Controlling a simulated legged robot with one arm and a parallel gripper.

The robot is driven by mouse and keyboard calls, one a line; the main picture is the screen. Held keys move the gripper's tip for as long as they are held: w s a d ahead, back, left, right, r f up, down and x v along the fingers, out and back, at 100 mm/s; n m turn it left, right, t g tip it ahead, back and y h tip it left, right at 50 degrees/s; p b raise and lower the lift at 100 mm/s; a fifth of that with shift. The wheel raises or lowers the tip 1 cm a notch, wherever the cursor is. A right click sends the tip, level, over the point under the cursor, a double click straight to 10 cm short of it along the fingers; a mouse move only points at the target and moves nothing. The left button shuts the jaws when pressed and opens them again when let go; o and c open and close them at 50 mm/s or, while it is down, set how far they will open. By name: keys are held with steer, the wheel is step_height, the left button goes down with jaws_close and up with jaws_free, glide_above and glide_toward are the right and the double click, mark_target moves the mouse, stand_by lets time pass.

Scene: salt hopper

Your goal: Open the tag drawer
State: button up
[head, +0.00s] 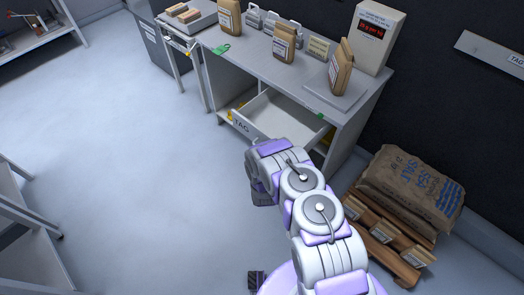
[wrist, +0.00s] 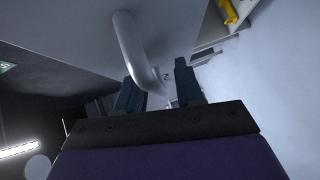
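The tag drawer (head: 262,127) is pulled out from under the grey workbench in the head view, with its pale interior showing and "TAG" on its front. My arm covers the right part of the drawer front. In the wrist view, a pale curved bar handle (wrist: 137,48) stands out from a flat panel, and its lower bend lies at the gap between my fingertips. My gripper (wrist: 160,88) has its two dark fingers well apart, with space between the handle and the right finger. The fingertips are hidden in the head view.
The workbench (head: 300,92) holds paper bags, a scale (head: 335,92) and a display box (head: 376,38). A salt sack (head: 410,188) lies on a wooden pallet (head: 385,240) at the right. Open floor (head: 140,170) lies to the left, with shelving at the left edge.

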steer(key=shift+a+r, duration=0.1)
steer(key=shift+a, duration=0.05)
steer(key=shift+s+a, duration=0.1)
steer(key=s+r+p, duration=0.2)
steer(key=s+p, duration=0.2)
steer(key=s, duration=1.3)
steer(key=shift+d+r+p, duration=0.2)
steer(key=shift+d+p, duration=0.05)
steer(key=shift+p, duration=0.05)
steer(key=shift+w, duration=0.1)
